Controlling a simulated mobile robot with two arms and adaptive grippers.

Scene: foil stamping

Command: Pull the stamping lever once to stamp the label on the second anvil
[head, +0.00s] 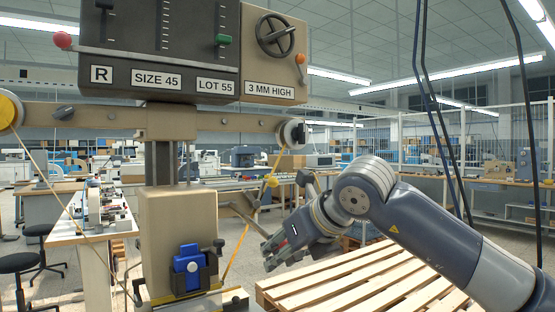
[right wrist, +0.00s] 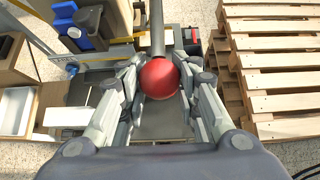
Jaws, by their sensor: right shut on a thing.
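My right gripper (head: 280,246) reaches in from the right in the head view, low beside the stamping machine (head: 170,50). In the right wrist view its fingers (right wrist: 160,82) are shut on a red ball knob (right wrist: 159,78) at the end of a dark lever rod (right wrist: 157,30). In the head view the gripper mostly hides this knob. A blue block (head: 187,264) with a pale knob sits on the machine's lower front; blue parts also show in the right wrist view (right wrist: 78,22). I cannot make out the label or tell which part is the second anvil. My left gripper is out of view.
A wooden pallet (head: 360,276) stands right of the machine, close below my right arm; it also shows in the right wrist view (right wrist: 270,70). A yellow strip (head: 240,240) runs down near the gripper. Another red knob (head: 62,40) is at the machine's upper left.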

